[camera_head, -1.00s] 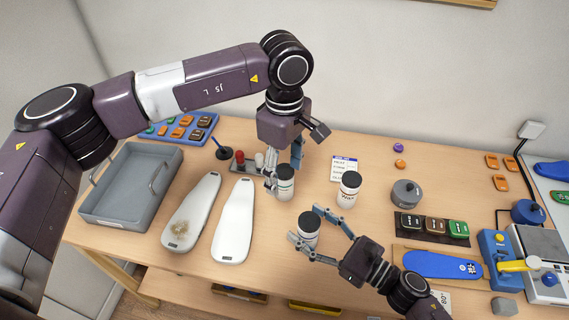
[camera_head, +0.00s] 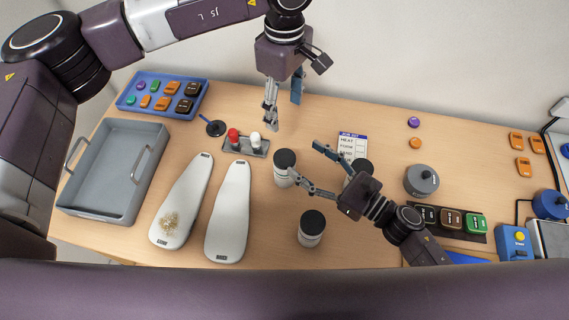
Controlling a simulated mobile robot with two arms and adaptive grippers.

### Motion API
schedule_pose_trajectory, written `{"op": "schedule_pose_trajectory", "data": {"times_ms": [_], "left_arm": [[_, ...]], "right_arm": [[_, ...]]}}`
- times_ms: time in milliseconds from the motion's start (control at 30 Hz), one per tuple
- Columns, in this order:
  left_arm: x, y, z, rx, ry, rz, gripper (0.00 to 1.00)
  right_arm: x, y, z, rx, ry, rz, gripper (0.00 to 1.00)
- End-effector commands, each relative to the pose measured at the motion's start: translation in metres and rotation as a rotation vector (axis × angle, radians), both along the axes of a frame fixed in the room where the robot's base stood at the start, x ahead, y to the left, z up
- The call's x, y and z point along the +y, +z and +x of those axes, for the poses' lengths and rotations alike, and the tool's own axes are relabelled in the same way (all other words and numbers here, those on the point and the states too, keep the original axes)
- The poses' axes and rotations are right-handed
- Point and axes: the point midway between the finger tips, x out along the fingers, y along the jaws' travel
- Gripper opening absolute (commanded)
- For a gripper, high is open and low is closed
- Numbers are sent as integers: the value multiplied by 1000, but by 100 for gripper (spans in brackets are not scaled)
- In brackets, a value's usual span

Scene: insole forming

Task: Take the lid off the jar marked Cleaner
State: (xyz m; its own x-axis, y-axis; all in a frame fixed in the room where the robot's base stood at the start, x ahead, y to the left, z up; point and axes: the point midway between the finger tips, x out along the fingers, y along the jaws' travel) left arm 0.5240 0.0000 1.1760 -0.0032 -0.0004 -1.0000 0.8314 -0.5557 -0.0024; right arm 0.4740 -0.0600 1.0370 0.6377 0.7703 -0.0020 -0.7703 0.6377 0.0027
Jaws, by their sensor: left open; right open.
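Three white jars with black lids stand on the table. The first jar (camera_head: 283,180) is left of my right gripper, the second jar (camera_head: 311,238) stands nearer the front, and the third (camera_head: 347,182) is partly hidden behind my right gripper. Their labels are too small or turned away to read, so I cannot tell which is Cleaner. All three lids are on. My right gripper (camera_head: 303,158) is open, its fingers pointing left toward the first jar, one fingertip close to its right side. My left gripper (camera_head: 281,105) is open and empty, pointing down above and behind the first jar.
Two white insole forms (camera_head: 230,213) lie left of the jars. A grey tray (camera_head: 150,190) and a blue tray (camera_head: 133,91) stand further left. A small rack (camera_head: 231,147) holds red and white pegs. A printed card (camera_head: 351,143) and grey pot (camera_head: 422,181) are to the right.

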Motion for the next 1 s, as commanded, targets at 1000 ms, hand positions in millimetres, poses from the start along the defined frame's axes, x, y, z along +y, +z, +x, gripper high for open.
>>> {"op": "schedule_pose_trajectory", "data": {"times_ms": [1000], "left_arm": [[0, -96, 0, 0, 0, 0, 57]], "right_arm": [[4, -95, 3, -1, 0, 1, 64]]}}
